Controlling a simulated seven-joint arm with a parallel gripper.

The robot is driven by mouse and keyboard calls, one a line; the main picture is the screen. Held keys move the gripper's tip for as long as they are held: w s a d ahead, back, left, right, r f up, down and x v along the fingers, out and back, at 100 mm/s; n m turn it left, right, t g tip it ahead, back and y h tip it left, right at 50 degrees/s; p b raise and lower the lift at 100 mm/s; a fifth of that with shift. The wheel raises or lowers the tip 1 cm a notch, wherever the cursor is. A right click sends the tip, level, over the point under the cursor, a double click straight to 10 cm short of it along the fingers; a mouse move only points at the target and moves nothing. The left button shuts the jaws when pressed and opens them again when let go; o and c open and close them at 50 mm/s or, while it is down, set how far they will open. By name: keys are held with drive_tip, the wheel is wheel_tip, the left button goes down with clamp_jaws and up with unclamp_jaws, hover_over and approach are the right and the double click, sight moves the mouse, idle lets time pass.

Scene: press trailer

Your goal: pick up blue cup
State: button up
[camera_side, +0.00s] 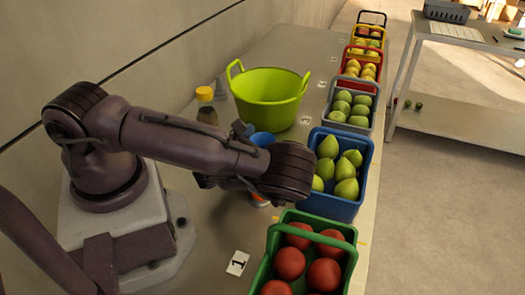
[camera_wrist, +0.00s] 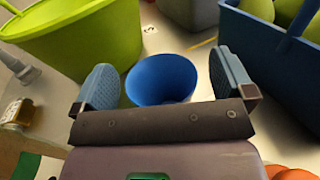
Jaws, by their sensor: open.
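The blue cup (camera_wrist: 162,80) shows between the two blue-grey finger pads of my gripper (camera_wrist: 166,82) in the wrist view. Its round open mouth faces the camera, and a gap shows on each side of it. My gripper is open, and I cannot tell how deep the fingers reach around the cup. In the side view only part of the cup's rim (camera_side: 262,138) shows behind my wrist; the rest is hidden by my arm.
A lime-green tub (camera_side: 268,98) stands behind the cup. A blue crate of green pears (camera_side: 328,206) is at the right, and a green crate of red fruit (camera_side: 262,272) in front. A yellow-capped bottle (camera_side: 206,112) stands at the left. A grey crate (camera_side: 350,122) is farther back.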

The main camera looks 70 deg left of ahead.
drive_tip(key=shift+w, duration=0.2)
drive_tip(key=c, duration=1)
